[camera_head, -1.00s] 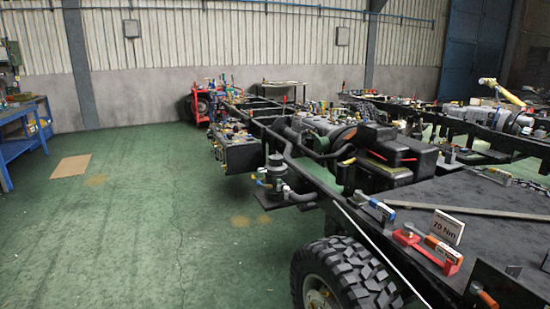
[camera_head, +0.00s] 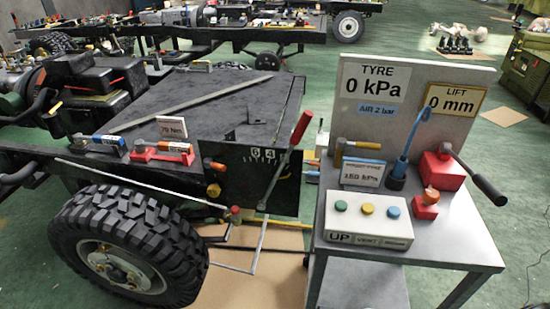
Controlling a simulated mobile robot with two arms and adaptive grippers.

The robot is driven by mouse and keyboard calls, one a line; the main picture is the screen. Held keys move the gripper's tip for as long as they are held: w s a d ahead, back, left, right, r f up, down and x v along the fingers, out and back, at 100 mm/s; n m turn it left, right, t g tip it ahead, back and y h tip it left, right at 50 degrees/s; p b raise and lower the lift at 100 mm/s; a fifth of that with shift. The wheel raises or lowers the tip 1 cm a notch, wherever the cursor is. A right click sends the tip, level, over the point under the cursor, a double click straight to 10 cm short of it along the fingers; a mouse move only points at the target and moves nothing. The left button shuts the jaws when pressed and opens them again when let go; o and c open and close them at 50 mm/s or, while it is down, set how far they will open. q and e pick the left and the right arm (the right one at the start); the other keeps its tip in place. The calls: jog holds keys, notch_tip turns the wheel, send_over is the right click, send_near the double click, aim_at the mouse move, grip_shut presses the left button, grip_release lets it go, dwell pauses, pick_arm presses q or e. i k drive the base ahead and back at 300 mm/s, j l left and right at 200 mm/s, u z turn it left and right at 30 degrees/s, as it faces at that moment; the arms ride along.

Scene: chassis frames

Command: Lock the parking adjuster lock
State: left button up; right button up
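A black upright plate (camera_head: 232,178) with white digits and tick marks stands at the near corner of the chassis frame. A grey lever with a red grip (camera_head: 301,128) leans up and to the right in front of it. An orange and yellow fitting (camera_head: 213,190) sits at the plate's left edge. A small red knob (camera_head: 236,212) is low near the lever's foot, by thin rods. I cannot tell which part is the parking adjuster lock or whether it is locked. Neither of my grippers is in view.
A wheel (camera_head: 128,250) stands at the near left. A grey cart (camera_head: 450,240) at the right carries a button box (camera_head: 368,222), gauge signs and red tools. Torque wrenches (camera_head: 162,152) lie on the frame's edge. Green floor is open at the far right.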

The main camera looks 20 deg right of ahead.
aim_at(209, 163)
jog(key=z, duration=0.25)
jog(key=i+j, duration=0.25)
jog(key=j, duration=0.2)
jog(key=i+j+u, duration=0.15)
jog(key=j, duration=0.3)
jog(key=i+j, duration=0.35)
jog(key=j+u, duration=0.05)
